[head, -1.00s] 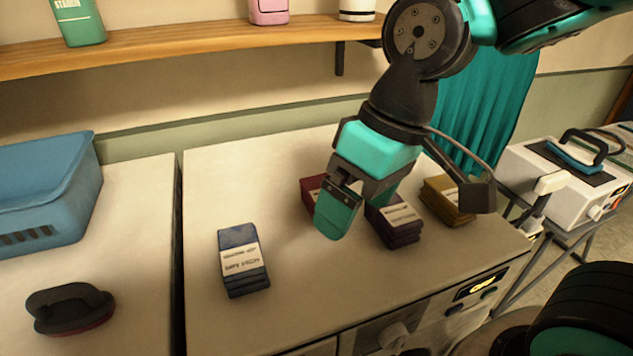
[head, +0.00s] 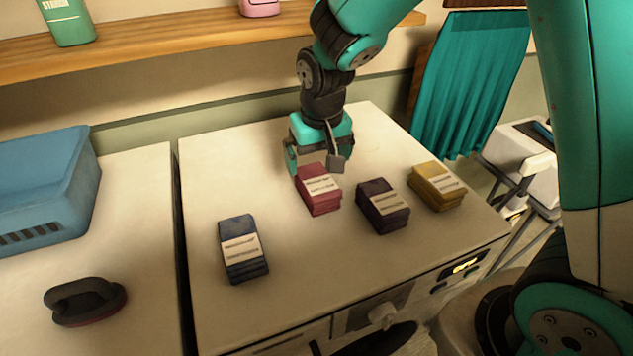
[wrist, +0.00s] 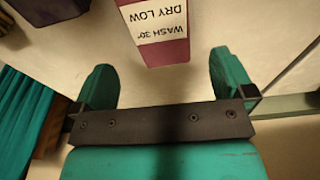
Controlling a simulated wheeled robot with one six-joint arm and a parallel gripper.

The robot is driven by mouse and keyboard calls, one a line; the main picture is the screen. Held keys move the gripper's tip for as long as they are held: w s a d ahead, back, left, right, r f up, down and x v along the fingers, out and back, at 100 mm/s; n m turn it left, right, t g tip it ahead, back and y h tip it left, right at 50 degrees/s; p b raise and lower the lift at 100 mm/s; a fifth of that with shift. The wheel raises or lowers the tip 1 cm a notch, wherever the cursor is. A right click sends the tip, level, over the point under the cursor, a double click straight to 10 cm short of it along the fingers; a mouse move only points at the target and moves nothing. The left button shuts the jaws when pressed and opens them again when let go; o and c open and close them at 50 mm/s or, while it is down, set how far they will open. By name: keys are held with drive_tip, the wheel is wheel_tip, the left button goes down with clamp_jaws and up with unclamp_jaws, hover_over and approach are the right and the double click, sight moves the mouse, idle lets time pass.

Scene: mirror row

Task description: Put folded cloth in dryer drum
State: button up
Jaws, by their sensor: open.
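A red folded cloth (head: 318,203) lies on the white machine top (head: 300,265), with a white label; in the wrist view its label (wrist: 160,20) reads "WASH 30° DRY LOW" upside down. My gripper (head: 315,163) is open just behind the red cloth. In the wrist view the cloth's near end lies ahead of and between the open fingers (wrist: 167,75), with nothing held. A blue cloth (head: 243,265) lies to the left, a purple cloth (head: 382,219) and a yellow cloth (head: 437,201) to the right. The drum's inside is not clearly visible; a dark rounded shape (head: 375,342) shows low at the front.
A blue basket (head: 45,195) and a dark-handled brush-like object (head: 85,303) are on the left counter. A wooden shelf (head: 180,43) with a green bottle (head: 68,20) runs above. A teal curtain (head: 470,85) hangs at the back right. The machine top's left back is clear.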

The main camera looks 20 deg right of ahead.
sight(317, 178)
drive_tip(key=shift+f+p, duration=1.25)
drive_tip(key=shift+f, duration=1.65)
drive_tip(key=shift+w, duration=0.1)
drive_tip(key=c, duration=1.1)
